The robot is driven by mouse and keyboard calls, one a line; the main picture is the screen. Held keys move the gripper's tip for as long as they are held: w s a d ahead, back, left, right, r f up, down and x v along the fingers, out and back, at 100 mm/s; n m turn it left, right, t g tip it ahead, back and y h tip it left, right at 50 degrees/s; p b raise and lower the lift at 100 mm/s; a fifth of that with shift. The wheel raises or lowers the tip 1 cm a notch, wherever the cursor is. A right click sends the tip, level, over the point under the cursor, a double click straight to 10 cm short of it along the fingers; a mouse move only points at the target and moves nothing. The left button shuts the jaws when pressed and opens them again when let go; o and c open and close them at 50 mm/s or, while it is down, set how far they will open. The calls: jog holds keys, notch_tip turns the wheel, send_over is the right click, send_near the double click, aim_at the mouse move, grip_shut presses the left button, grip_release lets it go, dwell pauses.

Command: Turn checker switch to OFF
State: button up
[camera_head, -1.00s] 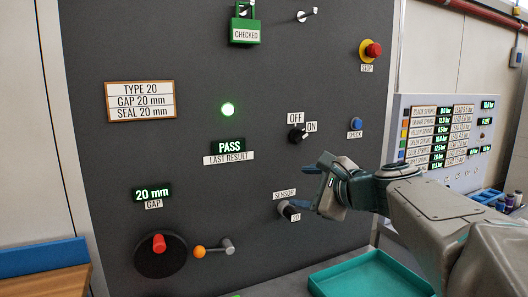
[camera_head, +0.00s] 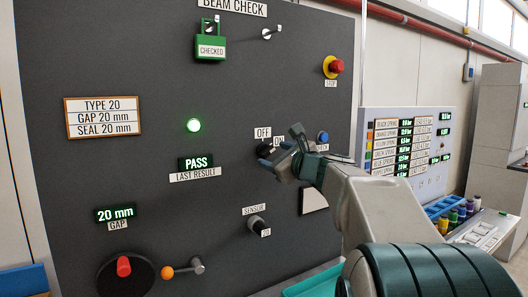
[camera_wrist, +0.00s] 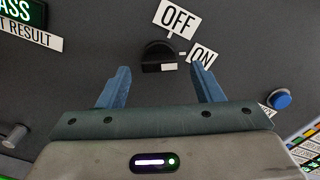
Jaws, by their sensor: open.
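The checker switch is a black rotary knob (camera_wrist: 158,55) on the dark panel, under the OFF label (camera_wrist: 177,18) and left of the ON label (camera_wrist: 203,55). A pale mark on the knob points right, toward ON. In the head view the knob (camera_head: 265,149) is partly hidden by my gripper (camera_head: 284,154). In the wrist view my gripper (camera_wrist: 165,85) is open, its two blue fingers spread on either side below the knob. The fingers appear empty and not touching the knob; the exact distance is hard to tell.
A blue CHECK button (camera_wrist: 281,99) sits right of the switch. A red stop button (camera_head: 336,67) is above right, and the sensor knob (camera_head: 256,224) is below. A green CHECKED padlock (camera_head: 210,46) hangs at the top. A teal tray (camera_head: 312,283) lies below.

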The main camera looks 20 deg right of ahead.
aim_at(266, 152)
jog(key=shift+w+a, duration=0.15)
jog(key=shift+w, duration=0.55)
jog(key=shift+w+a, duration=0.15)
jog(key=shift+w, duration=0.5)
jog(key=c, duration=1)
